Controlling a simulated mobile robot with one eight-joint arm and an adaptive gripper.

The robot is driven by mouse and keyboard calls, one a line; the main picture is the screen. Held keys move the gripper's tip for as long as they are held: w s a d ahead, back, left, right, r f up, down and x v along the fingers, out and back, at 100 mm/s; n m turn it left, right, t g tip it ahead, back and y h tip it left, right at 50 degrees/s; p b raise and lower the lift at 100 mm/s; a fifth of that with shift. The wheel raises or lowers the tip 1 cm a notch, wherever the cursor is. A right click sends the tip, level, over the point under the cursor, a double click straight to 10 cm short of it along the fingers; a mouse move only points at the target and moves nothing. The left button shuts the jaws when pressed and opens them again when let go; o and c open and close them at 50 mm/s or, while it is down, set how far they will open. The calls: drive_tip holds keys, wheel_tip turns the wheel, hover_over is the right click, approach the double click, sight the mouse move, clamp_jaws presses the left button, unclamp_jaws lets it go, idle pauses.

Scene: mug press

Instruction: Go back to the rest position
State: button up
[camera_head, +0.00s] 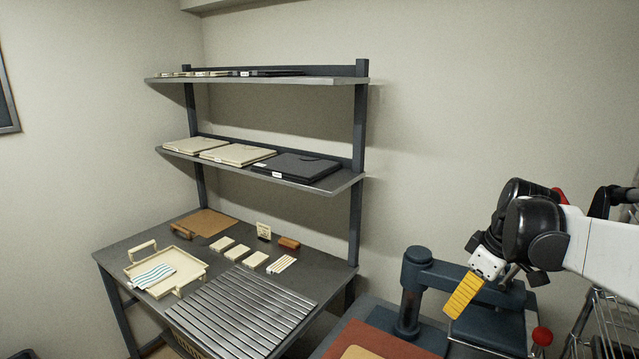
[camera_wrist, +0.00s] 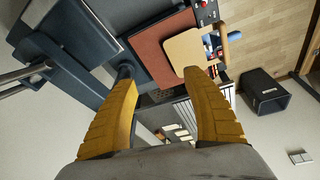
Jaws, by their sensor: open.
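My gripper (camera_head: 462,297) shows in the head view at the right, in front of the dark blue press (camera_head: 410,305), with its yellow fingers pointing down and to the left. In the wrist view the two yellow fingers of my gripper (camera_wrist: 160,75) stand wide apart with nothing held between them. The press also shows in the wrist view (camera_wrist: 75,48) at the upper left. A red-brown mat (camera_wrist: 150,42) and a tan board (camera_wrist: 187,50) lie beyond the fingertips, apart from them. The press is partly hidden behind my arm in the head view.
A dark workbench (camera_head: 125,248) with shelves (camera_head: 250,79) stands left of the press. It holds a cream tray (camera_head: 190,268), several small blocks and a slatted grey rack (camera_head: 245,310). A wire rack (camera_head: 607,325) stands at the right edge. A dark bin (camera_wrist: 265,92) is on the floor.

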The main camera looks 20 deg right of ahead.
drive_tip(key=s+a+f+m+t, duration=0.1)
drive_tip(key=s+a, duration=0.1)
drive_tip(key=a, duration=0.6)
drive_tip(key=s+a+f+m+t+b, duration=0.1)
drive_tip(key=s+a+f+m, duration=0.1)
drive_tip(key=a, duration=0.7)
drive_tip(key=s+a+f+m+t+b, duration=0.1)
drive_tip(key=s+a+f, duration=0.1)
drive_tip(key=a, duration=0.7)
drive_tip(key=shift+s+a+m+t+h, duration=0.15)
drive_tip(key=shift+s+m+t+h, duration=0.15)
drive_tip(key=shift+t, duration=0.1)
drive_tip(key=shift+f, duration=0.1)
